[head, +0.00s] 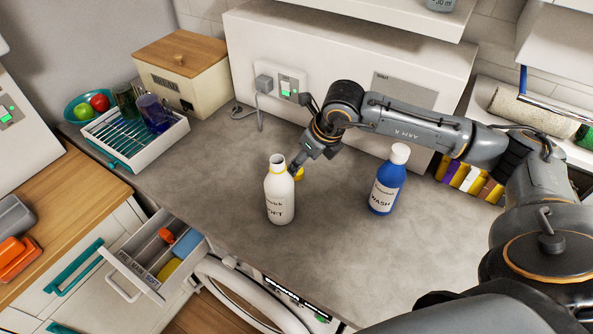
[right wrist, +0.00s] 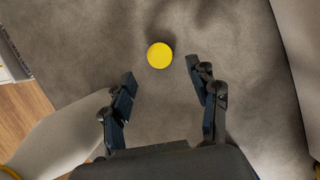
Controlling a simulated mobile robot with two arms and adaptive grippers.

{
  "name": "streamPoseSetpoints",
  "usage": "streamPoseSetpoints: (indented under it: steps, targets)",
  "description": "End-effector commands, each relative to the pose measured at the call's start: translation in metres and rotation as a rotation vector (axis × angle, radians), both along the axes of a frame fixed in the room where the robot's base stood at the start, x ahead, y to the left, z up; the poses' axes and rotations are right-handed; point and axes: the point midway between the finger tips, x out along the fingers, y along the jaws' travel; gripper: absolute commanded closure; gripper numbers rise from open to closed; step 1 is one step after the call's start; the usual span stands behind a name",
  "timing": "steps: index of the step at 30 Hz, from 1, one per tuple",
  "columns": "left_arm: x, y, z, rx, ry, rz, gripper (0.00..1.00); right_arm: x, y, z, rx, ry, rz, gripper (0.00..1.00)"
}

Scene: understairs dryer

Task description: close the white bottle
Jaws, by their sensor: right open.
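The white bottle (head: 279,200) stands upright on the grey counter, with its mouth open and a yellow ring round its neck. Its pale side also shows at the lower left of the right wrist view (right wrist: 62,132). A round yellow cap (right wrist: 160,55) lies on the counter beyond my right fingertips. In the head view the cap (head: 299,174) is partly hidden behind the bottle and my gripper. My right gripper (right wrist: 161,80) is open and empty, pointing down above the counter just right of the bottle's neck (head: 297,170). My left gripper is not in view.
A blue bottle (head: 386,188) with a white cap stands to the right. A dish rack (head: 132,150) with cups, a fruit bowl (head: 74,106) and a wooden-lidded box (head: 182,75) stand at the back left. An open drawer (head: 152,262) juts out below the front edge.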

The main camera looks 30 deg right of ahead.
Motion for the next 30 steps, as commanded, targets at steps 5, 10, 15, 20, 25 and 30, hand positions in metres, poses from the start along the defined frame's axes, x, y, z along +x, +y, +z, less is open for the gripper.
streamPoseSetpoints:
  steps: [5, 10, 15, 20, 25, 30]
  targets:
    - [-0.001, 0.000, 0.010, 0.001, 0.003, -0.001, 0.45, 0.005, 0.002, -0.007, 0.002, 0.004, -0.001, 0.40]
    - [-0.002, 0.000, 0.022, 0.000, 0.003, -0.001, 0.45, 0.016, 0.005, -0.031, 0.002, 0.004, -0.001, 0.40]
    - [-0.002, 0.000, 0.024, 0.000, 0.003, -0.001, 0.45, 0.021, 0.007, -0.046, 0.001, 0.001, 0.000, 0.40]
    - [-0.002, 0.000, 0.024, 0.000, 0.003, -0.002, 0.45, 0.021, 0.007, -0.047, 0.001, 0.000, 0.000, 0.40]
    - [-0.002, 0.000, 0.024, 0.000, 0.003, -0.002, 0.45, 0.021, 0.006, -0.047, 0.000, 0.000, 0.000, 0.40]
    - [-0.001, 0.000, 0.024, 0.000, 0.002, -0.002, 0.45, 0.021, 0.006, -0.047, 0.000, 0.000, 0.000, 0.71]
